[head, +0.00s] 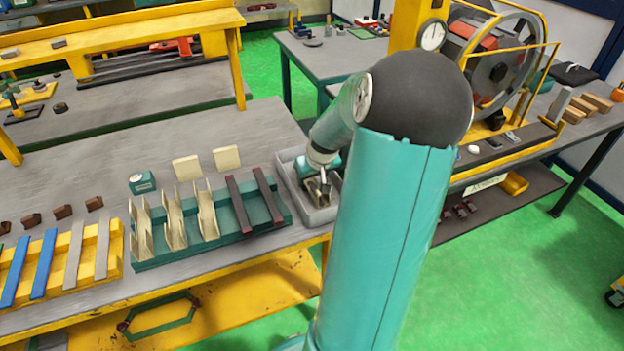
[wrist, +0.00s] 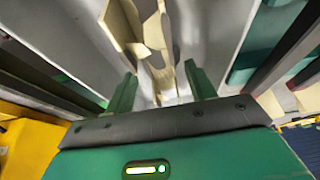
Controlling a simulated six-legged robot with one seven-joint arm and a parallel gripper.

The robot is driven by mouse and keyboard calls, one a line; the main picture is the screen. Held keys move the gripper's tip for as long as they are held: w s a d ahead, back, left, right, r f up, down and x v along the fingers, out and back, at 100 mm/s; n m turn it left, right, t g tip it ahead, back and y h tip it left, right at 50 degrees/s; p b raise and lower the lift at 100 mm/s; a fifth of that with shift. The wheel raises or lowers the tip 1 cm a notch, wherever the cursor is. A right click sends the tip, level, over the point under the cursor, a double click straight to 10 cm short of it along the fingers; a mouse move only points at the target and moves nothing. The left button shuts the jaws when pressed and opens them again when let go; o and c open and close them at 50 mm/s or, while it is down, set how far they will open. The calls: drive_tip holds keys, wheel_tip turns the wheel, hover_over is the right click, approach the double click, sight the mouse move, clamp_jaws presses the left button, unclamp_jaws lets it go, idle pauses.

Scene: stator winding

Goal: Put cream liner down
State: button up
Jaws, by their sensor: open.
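My gripper (head: 321,184) is low over a grey tray (head: 318,216) at the right end of the near bench. In the wrist view my gripper (wrist: 160,72) has its two green fingers apart. A cream liner (wrist: 124,22) lies just ahead of the fingers, with a cream part between them; I see no finger clearly touching it. In the head view the gripper and arm hide most of the tray's inside. Three more cream liners (head: 174,222) stand in a teal rack (head: 240,240) left of the tray.
Two dark red bars (head: 268,194) lie on the rack's right part, close to the tray. Two cream plates (head: 227,158) and a small teal box (head: 142,182) lie behind the rack. A yellow rack (head: 108,262) with blue and grey bars is at left.

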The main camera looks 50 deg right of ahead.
drive_tip(key=v, duration=1)
drive_tip(key=shift+s+r, duration=0.2)
drive_tip(key=shift+r, duration=0.15)
